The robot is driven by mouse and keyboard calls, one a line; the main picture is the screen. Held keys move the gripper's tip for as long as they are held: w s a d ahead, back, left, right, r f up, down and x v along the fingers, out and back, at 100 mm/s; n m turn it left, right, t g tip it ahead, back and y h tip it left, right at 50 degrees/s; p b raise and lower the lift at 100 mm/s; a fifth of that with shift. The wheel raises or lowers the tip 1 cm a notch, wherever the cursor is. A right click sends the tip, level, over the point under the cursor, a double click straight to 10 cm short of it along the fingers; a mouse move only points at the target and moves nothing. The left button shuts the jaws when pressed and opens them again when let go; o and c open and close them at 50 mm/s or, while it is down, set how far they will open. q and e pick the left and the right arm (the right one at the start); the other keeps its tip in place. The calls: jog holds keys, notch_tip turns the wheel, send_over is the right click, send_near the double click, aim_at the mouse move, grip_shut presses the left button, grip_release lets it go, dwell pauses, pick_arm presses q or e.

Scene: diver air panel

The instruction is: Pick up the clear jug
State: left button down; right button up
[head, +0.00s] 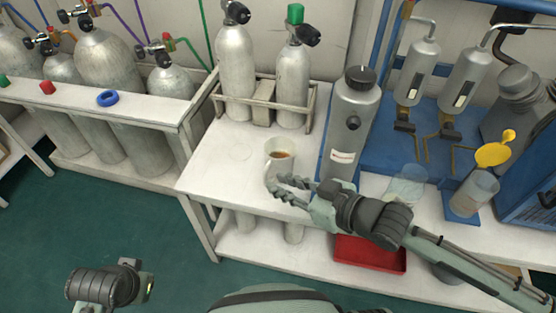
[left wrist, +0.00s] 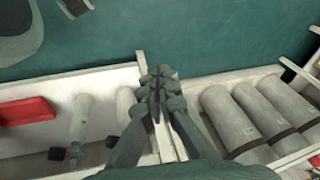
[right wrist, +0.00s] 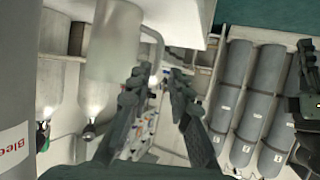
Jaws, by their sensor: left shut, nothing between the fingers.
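A tall grey cylinder (head: 353,120) stands close right of the jug. Racked silver tanks (head: 236,65) stand behind it. A red tray (head: 370,254) lies below. The bench left of the jug is clear.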

aim_at(267, 181)
jog(key=x, duration=0.3)
jog(key=f+x, duration=0.1)
jog(key=x, duration=0.1)
jog(key=shift+w+f+b, duration=0.15)
jog(key=shift+w+b, duration=0.05)
jog(key=shift+b, duration=0.1)
jog(key=shift+w+a+f, duration=0.2)
jog(key=shift+w+a, duration=0.1)
pick_arm(q)
jog(key=shift+s+a+r, duration=0.1)
jog(key=shift+s+r, duration=0.05)
jog(key=shift+r, duration=0.3)
jog(key=shift+s+a+r, duration=0.1)
jog(key=shift+r, duration=0.35)
jog(key=shift+f, duration=0.1)
pick_arm(e)
grip_shut()
jog(key=shift+r, duration=0.1)
